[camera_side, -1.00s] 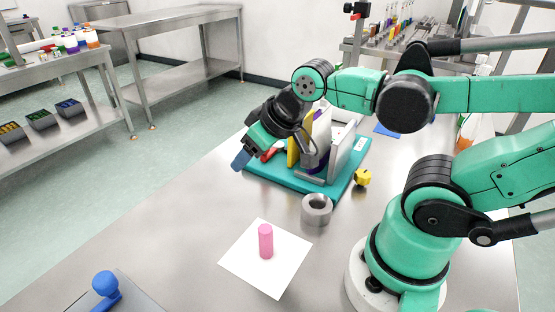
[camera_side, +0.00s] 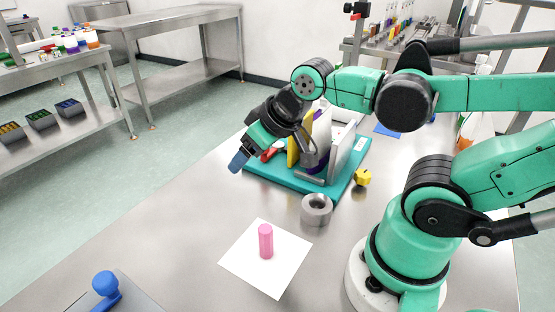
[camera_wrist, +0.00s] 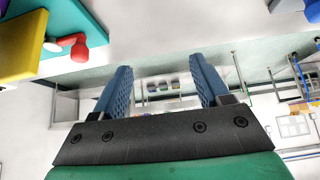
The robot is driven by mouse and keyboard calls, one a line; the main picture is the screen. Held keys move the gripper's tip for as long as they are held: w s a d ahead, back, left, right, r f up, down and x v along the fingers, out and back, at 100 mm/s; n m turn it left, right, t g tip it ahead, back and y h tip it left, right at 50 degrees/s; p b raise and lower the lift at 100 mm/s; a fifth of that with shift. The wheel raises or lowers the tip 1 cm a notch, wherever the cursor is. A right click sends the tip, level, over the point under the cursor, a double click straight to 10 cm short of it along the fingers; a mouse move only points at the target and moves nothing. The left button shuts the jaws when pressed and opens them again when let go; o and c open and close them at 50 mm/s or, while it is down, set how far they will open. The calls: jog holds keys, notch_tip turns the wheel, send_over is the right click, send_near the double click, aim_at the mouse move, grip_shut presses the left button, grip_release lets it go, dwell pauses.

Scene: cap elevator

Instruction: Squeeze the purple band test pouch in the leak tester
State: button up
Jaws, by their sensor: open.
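The leak tester appears to be the upright plates on a teal base (camera_side: 285,182), with a yellow plate (camera_side: 293,150) and a pale plate (camera_side: 341,148). A purple patch (camera_side: 318,163), perhaps the purple band pouch, shows low between the plates, mostly hidden. A red-handled part (camera_side: 270,153) sits by the yellow plate and also shows in the wrist view (camera_wrist: 70,45). My gripper (camera_side: 238,163) is left of the tester, above the base's left edge, pointing down and left. In the wrist view its blue fingers (camera_wrist: 160,85) are apart with nothing between them.
A grey metal ring (camera_side: 317,210) and a yellow block (camera_side: 363,177) stand right of and in front of the base. A blue knobbed part (camera_side: 105,286) is at front left.

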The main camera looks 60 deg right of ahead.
jog(key=w+d+f+m+g, duration=0.1)
jog(key=w+d+m+g, duration=0.1)
jog(key=d+m, duration=0.2)
jog(key=w+d+m+g, duration=0.2)
jog(key=w+d+m, duration=0.1)
jog(key=d+m, duration=0.1)
jog(key=w+d+f+m+g, duration=0.1)
jog(key=w+d+m+g, duration=0.1)
jog(key=d+m, duration=0.2)
jog(key=shift+w+d+f+m+g, duration=0.15)
jog(key=shift+d+f, duration=0.05)
jog(key=shift+d, duration=0.2)
jog(key=shift+w+d+f+m+g, duration=0.15)
jog(key=shift+d, duration=0.2)
jog(key=shift+w+d+f+m, duration=0.1)
jog(key=shift+d+f+m, duration=0.3)
jog(key=shift+d+f, duration=0.05)
jog(key=shift+f, duration=2.7)
grip_shut()
